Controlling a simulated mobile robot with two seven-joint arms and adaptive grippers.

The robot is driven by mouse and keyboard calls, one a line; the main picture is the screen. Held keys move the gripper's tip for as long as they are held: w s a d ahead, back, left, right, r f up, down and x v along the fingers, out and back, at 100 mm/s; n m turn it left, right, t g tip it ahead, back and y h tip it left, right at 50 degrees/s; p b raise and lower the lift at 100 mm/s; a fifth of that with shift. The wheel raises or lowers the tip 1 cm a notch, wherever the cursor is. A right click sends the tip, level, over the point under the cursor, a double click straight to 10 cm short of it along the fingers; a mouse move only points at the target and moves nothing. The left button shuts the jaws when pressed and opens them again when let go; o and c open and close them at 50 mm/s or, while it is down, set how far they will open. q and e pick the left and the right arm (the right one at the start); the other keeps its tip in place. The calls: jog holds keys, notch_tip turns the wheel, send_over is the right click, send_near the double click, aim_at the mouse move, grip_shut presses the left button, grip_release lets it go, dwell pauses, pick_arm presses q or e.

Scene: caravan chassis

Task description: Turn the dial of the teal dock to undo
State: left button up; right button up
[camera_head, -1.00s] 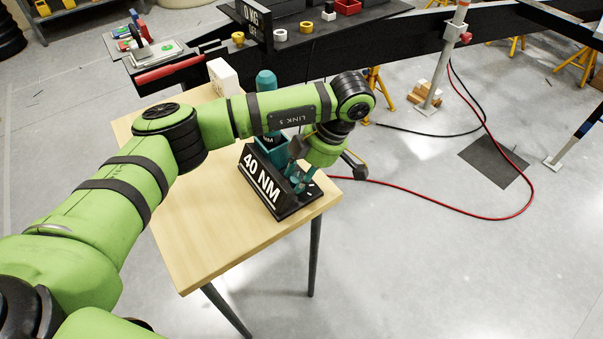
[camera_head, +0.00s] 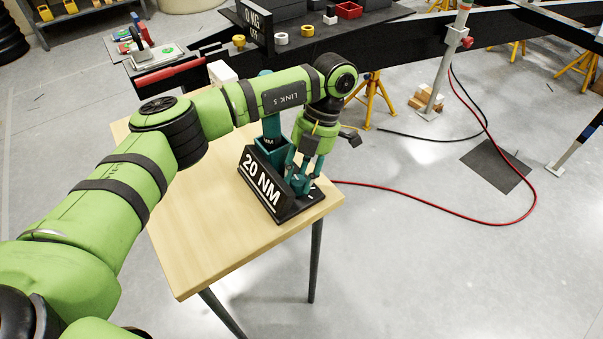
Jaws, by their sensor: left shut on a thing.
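The teal dock stands on the wooden table, with its black base (camera_head: 290,214), a teal holder (camera_head: 268,156) and a black sign (camera_head: 263,184) that reads "20 NM" in white. A teal tool (camera_head: 271,126) stands upright in the holder, partly behind my arm. My left gripper (camera_head: 303,171) points down over the right part of the dock, behind the sign. Its fingers are shut on the dial (camera_head: 299,184), which is teal and mostly hidden by the fingers and the sign. My right gripper is not in view.
The wooden table (camera_head: 205,245) is clear in front of the dock. A white box (camera_head: 221,72) stands at its back, partly behind my arm. The black chassis beam (camera_head: 395,42) runs behind. A red hose (camera_head: 430,208) lies on the floor at the right.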

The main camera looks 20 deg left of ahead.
pick_arm(q)
jog(key=shift+s+f+n+g, duration=0.25)
jog(key=shift+s+n+g, duration=0.05)
jog(key=shift+n, duration=0.2)
jog(key=o, duration=1.1)
jog(key=shift+r, duration=0.1)
jog(key=shift+v, duration=4.05)
jog(key=shift+a, duration=0.1)
jog(key=shift+c, duration=0.5)
